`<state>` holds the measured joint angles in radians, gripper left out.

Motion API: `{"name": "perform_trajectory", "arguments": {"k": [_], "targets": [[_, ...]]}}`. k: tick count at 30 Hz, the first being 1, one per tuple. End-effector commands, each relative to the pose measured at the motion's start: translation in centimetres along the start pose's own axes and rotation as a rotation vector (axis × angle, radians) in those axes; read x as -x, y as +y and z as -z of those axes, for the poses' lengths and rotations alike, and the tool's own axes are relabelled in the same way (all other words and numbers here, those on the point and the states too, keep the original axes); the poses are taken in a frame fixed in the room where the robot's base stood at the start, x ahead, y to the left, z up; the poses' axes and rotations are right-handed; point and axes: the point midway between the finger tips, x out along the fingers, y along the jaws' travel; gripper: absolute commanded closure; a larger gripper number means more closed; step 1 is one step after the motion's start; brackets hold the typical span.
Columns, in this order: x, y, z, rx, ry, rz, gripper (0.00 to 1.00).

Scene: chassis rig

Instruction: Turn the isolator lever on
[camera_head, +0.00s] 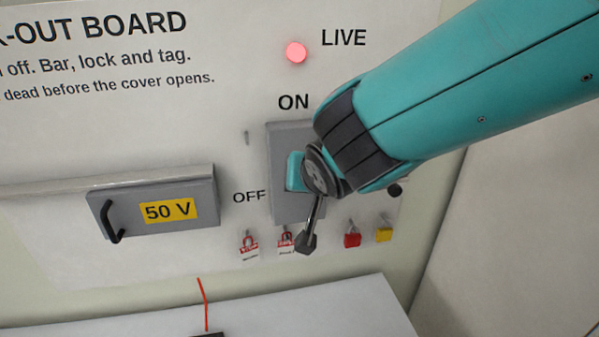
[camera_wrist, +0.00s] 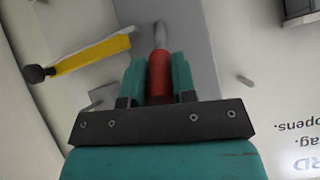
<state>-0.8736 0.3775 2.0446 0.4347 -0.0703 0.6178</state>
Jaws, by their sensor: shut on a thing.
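The isolator is a grey plate (camera_head: 289,135) on the white board, with ON printed above it and OFF to its left. In the wrist view, the lever has a red grip (camera_wrist: 159,75) and a grey shaft (camera_wrist: 160,35). My gripper (camera_wrist: 160,80) is shut on the red grip, with one teal finger on each side. In the head view my gripper (camera_head: 297,171) is in front of the plate and hides the lever, so I cannot tell its exact setting. The LIVE lamp (camera_head: 296,52) glows red.
A yellow bar (camera_wrist: 92,54) with a black knob (camera_wrist: 36,74) is beside the lever. Red and yellow padlocks (camera_head: 352,237) (camera_head: 384,232) and tags (camera_head: 249,245) hang below. A grey 50 V cover (camera_head: 205,192) is at left. A pale shelf (camera_head: 300,307) is underneath.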

Motion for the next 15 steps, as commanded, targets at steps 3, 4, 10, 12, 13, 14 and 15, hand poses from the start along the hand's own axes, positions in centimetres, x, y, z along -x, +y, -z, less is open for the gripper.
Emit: {"name": "perform_trajectory", "arguments": {"k": [3, 4, 10, 12, 13, 14, 15], "targets": [[0.04, 0.42, 0.39, -0.005, -0.005, -0.006, 1.00], [0.03, 0.47, 0.40, -0.005, -0.006, -0.007, 1.00], [-0.01, 0.57, 0.41, -0.007, -0.006, -0.008, 1.00], [-0.01, 0.59, 0.42, -0.007, -0.006, -0.008, 1.00], [-0.01, 0.59, 0.42, -0.007, -0.006, -0.008, 1.00], [-0.01, 0.60, 0.43, -0.007, -0.005, -0.008, 0.72], [-0.01, 0.60, 0.43, -0.008, -0.005, -0.008, 0.63]]}}
